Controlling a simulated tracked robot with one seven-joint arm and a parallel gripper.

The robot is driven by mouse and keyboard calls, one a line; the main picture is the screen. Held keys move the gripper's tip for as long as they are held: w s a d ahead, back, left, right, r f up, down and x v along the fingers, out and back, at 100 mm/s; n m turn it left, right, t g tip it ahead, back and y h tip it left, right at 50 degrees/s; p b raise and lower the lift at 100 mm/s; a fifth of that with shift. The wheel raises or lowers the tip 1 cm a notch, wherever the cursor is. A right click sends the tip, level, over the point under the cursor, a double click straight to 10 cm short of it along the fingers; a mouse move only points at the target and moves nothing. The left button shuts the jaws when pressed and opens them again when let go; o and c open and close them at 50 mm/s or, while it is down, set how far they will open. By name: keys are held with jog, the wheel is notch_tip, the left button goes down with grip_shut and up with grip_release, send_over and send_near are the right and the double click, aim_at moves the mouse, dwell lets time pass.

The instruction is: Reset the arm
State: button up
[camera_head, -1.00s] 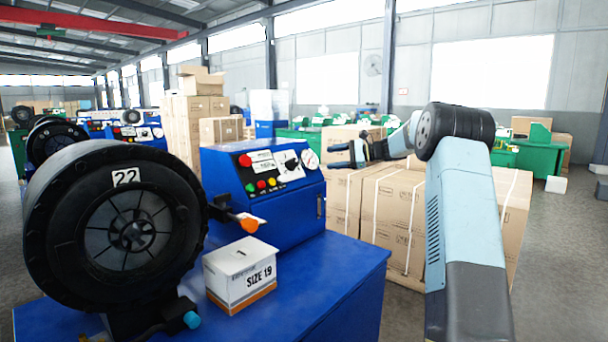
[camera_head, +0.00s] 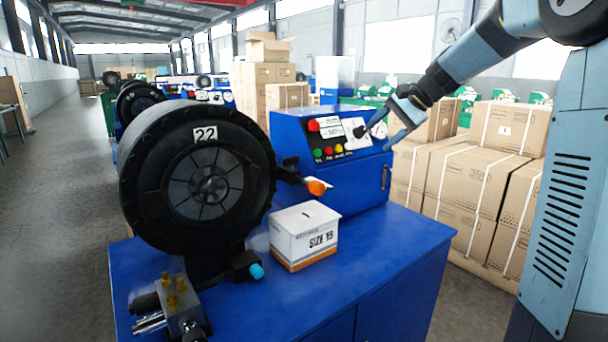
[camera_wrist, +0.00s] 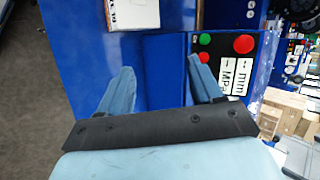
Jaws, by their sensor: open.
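My gripper (camera_head: 387,122) is at the upper right of the head view, in front of the blue control box (camera_head: 335,180). In the wrist view my gripper (camera_wrist: 159,80) shows two blue fingers spread apart with nothing between them. The control panel (camera_wrist: 225,60) with its red and green buttons lies by the right finger in that view. Blue machine surface shows beyond the fingers. I cannot tell from these frames whether a finger touches the box.
A black crimper (camera_head: 205,180) marked 22 stands left on the blue bench (camera_head: 390,265). A white SIZE 19 box (camera_head: 304,236) sits beside it. An orange-tipped lever (camera_head: 316,187) sticks out between them. Strapped cartons (camera_head: 470,190) stand behind at right. Open floor (camera_head: 60,220) lies left.

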jog(key=s+d+f+n+h, duration=0.1)
jog(key=s+f+n+h, duration=0.1)
jog(key=s, duration=0.9)
jog(key=s+d+f+n+t+h, duration=0.1)
jog(key=s+f+n+h, duration=0.2)
jog(key=s, duration=0.8)
jog(key=s+d+f+n+h, duration=0.1)
jog(key=s+f+n+h, duration=0.1)
jog(key=s, duration=1)
jog(key=shift+f+n+t, duration=0.3)
jog(key=shift+f+n, duration=0.2)
jog(key=shift+f, duration=0.45)
